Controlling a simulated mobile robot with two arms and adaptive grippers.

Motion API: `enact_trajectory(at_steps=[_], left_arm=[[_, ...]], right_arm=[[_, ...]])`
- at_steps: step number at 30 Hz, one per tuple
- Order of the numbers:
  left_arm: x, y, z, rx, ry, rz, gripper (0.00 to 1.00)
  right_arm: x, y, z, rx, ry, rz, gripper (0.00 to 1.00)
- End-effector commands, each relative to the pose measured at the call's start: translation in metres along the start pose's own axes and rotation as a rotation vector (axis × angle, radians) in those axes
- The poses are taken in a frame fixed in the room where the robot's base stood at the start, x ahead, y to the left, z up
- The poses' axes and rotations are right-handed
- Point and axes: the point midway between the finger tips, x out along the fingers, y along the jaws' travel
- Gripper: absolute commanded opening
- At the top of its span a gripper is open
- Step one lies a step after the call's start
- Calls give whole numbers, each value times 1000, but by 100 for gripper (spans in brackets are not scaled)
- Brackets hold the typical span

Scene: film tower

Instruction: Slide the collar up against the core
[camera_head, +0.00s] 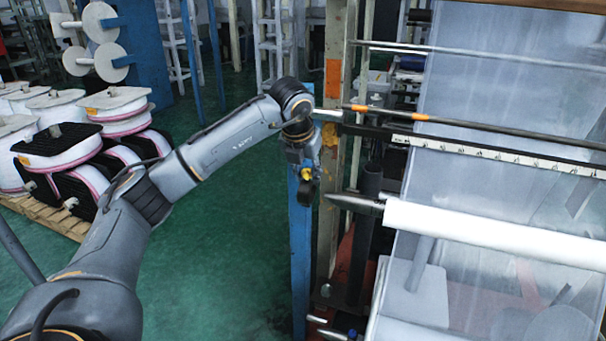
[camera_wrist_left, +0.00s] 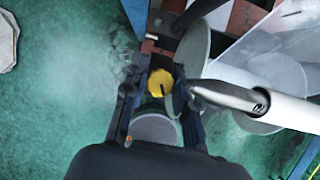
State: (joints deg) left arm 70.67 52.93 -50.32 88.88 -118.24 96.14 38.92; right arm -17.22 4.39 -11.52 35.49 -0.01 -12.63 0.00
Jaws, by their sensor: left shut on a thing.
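My left gripper (camera_head: 305,186) hangs left of the pointed metal shaft end (camera_head: 352,203). In the left wrist view its fingers (camera_wrist_left: 162,95) are shut on a grey round piece with a yellow knob (camera_wrist_left: 160,82), which seems to be the collar (camera_wrist_left: 155,128). The knob also shows small in the head view (camera_head: 307,172). The white core (camera_head: 490,232) sits on the shaft, to the right of its bare tip. The collar appears off the shaft, with a gap to the tip in the head view. The collar's bore is hidden. My right gripper is not in view.
A blue post (camera_head: 301,250) and a machine frame upright (camera_head: 332,170) stand close by the gripper. A ruled bar (camera_head: 500,155) and an orange-banded rod (camera_head: 390,113) run above the core. Clear film (camera_head: 500,90) hangs behind. White reels (camera_head: 60,140) stand at left.

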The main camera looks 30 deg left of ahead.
Motion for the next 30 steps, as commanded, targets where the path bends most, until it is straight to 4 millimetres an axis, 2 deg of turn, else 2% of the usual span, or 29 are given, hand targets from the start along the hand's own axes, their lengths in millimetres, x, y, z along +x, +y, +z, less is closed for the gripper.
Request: enact_trajectory(at_steps=[2, 7, 30], left_arm=[[-1, -8, 0, 3, -2, -2, 0], [-1, -9, 0, 1, -2, -2, 0], [-1, -40, -1, 2, -1, -2, 0]], right_arm=[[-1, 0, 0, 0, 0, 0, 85], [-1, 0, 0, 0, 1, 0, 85], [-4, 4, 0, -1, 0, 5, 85]])
